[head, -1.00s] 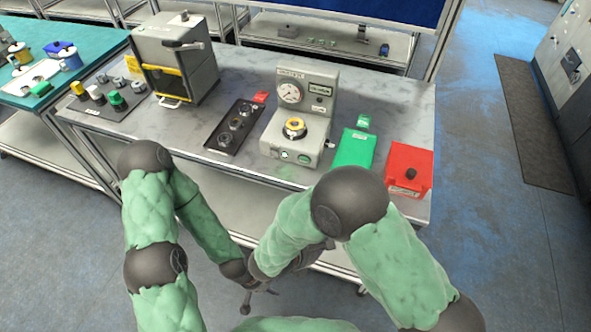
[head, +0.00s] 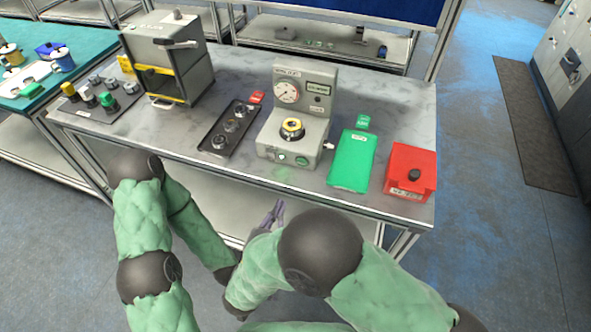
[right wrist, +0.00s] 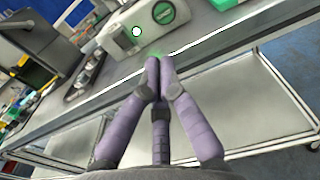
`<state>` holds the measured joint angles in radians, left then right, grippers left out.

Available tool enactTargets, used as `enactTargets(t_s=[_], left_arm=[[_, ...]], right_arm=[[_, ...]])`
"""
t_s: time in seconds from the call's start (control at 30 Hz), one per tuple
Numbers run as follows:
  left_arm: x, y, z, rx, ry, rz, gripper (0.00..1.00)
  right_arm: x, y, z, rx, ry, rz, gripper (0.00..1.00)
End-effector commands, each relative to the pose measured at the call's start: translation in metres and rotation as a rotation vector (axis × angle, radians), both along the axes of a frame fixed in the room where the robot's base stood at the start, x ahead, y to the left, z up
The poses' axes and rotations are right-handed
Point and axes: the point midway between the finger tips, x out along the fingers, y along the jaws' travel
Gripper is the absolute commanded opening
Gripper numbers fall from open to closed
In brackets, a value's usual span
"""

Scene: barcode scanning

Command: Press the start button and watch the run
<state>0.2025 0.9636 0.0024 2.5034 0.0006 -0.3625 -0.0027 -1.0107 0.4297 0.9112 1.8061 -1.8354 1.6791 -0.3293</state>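The grey test machine (head: 314,105) stands on the grey bench with a round gauge (head: 287,91) and a yellow-ringed part (head: 292,129) on its base. Its front face has a small pale button (head: 281,156) and a green round one (head: 302,160). In the right wrist view the pale button (right wrist: 137,31) and the green one (right wrist: 164,12) are close ahead. My right gripper (head: 276,208) is below and in front of the bench edge; its purple fingers (right wrist: 158,62) are together and empty, apart from the buttons. My left gripper is hidden behind my right arm.
A green tray (head: 352,160) and a red box (head: 410,172) with a dark knob stand right of the machine. A black tray (head: 218,140) with several round parts and a grey cabinet (head: 196,75) stand left. The bench's front edge lies between gripper and machine.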

Motion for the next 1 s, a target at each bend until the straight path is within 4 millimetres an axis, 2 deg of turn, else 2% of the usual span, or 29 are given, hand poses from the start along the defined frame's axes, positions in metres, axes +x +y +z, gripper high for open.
enactTargets(t_s=[0.17, 0.7, 1.0], left_arm=[[0.000, 0.000, -0.007, 0.000, 0.000, 0.000, 0.40], [0.000, 0.000, -0.035, 0.000, 0.000, 0.000, 0.40], [0.000, 0.000, -0.040, 0.000, 0.000, 0.000, 0.40]], right_arm=[[0.020, -0.008, -0.002, 0.002, 0.000, -0.006, 0.00], [0.110, -0.037, -0.002, 0.002, -0.001, -0.005, 0.00], [0.129, -0.043, -0.001, 0.000, 0.001, -0.002, 0.00]])
